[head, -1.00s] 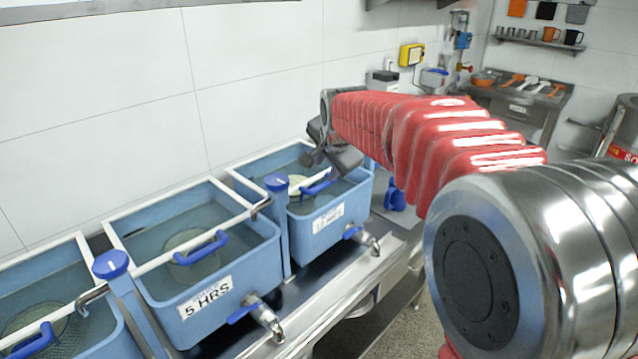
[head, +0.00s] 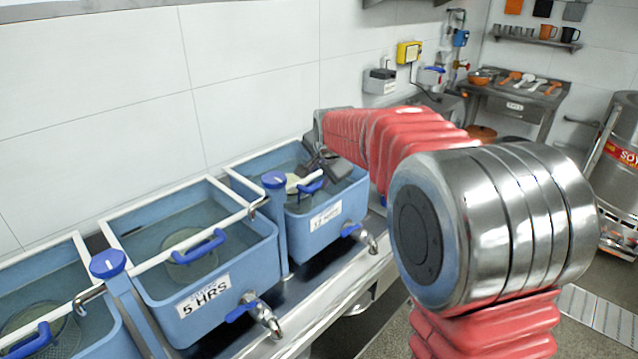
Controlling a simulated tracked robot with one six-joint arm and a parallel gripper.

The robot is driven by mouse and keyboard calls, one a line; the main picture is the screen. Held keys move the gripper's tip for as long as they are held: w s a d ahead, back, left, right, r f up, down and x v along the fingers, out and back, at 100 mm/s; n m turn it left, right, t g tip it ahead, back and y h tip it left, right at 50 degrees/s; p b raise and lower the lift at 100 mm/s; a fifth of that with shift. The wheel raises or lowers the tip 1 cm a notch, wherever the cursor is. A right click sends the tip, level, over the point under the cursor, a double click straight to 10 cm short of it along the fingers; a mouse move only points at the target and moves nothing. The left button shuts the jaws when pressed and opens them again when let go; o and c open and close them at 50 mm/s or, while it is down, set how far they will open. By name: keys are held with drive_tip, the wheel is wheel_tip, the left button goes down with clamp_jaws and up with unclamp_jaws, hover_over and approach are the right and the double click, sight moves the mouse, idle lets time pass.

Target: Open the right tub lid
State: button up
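The right tub (head: 336,212) is a blue box with a white label on its front. Its see-through lid (head: 262,190) has white edging and looks closed on the tub. The lid's blue handle (head: 311,187) is near the front edge. My dark grey gripper (head: 318,172) is over the right tub, pointing down, just behind and above the handle. Its two fingers look apart, with nothing visible between them. The arm hides part of the tub's back right corner. Whether a finger touches the handle cannot be told.
The middle tub (head: 205,290), labelled 5 HRS, and a left tub (head: 80,320) stand beside it. Blue-capped posts (head: 274,180) stand between tubs. Taps (head: 361,237) stick out in front. A white wall (head: 250,60) rises close behind. Open floor lies at the right.

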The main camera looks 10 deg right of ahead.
sight(317, 185)
drive_tip(key=shift+x, duration=3.4)
clamp_jaws()
